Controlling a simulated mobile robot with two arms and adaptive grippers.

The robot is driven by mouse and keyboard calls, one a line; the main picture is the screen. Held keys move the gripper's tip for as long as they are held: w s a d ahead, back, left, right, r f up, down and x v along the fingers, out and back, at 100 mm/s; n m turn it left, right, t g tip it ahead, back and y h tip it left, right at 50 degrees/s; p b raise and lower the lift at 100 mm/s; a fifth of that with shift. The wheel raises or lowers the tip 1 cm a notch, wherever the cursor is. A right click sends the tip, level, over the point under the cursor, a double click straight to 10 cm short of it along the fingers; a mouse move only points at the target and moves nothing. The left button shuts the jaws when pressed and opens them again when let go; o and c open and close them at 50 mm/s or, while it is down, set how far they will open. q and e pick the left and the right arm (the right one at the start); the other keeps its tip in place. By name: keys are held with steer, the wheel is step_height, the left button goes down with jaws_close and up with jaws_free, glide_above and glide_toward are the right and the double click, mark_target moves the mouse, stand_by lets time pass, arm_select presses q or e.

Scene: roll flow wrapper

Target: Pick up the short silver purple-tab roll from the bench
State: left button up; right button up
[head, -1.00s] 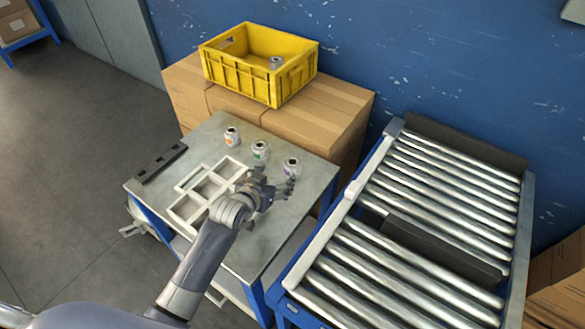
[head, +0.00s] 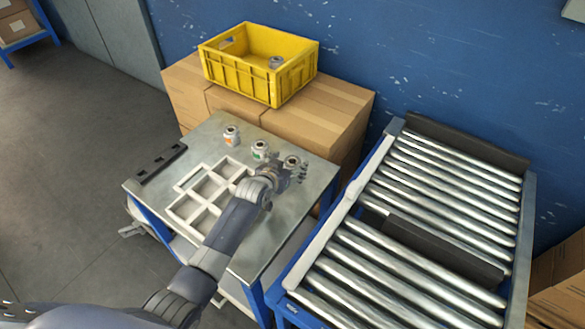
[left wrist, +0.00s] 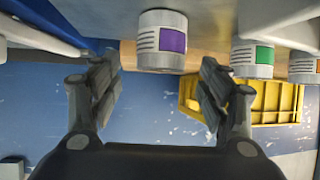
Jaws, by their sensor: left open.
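The short silver purple-tab roll (head: 291,162) stands on the bench (head: 262,232) near its right back edge. In the left wrist view the purple-tab roll (left wrist: 162,42) appears between and just beyond the fingertips. My left gripper (head: 298,172) is open and reaches to the roll, partly covering it in the head view. In the left wrist view my left gripper (left wrist: 158,75) has its fingers apart on both sides of the roll, with nothing clamped. A green-tab roll (head: 260,151) and an orange-tab roll (head: 231,135) stand to the left. My right gripper is not seen.
A white divided tray (head: 175,213) and a dark slotted bar (head: 159,163) lie on the bench. A yellow crate (head: 241,79) with a silver roll inside sits on cardboard boxes (head: 322,105) behind. A roller conveyor (head: 408,262) stands close on the right.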

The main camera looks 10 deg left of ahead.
arm_select(q)
steer(key=shift+x, duration=1.05)
steer(key=c, duration=1.6)
steer(key=shift+o, duration=0.2)
steer(key=shift+r, duration=0.1)
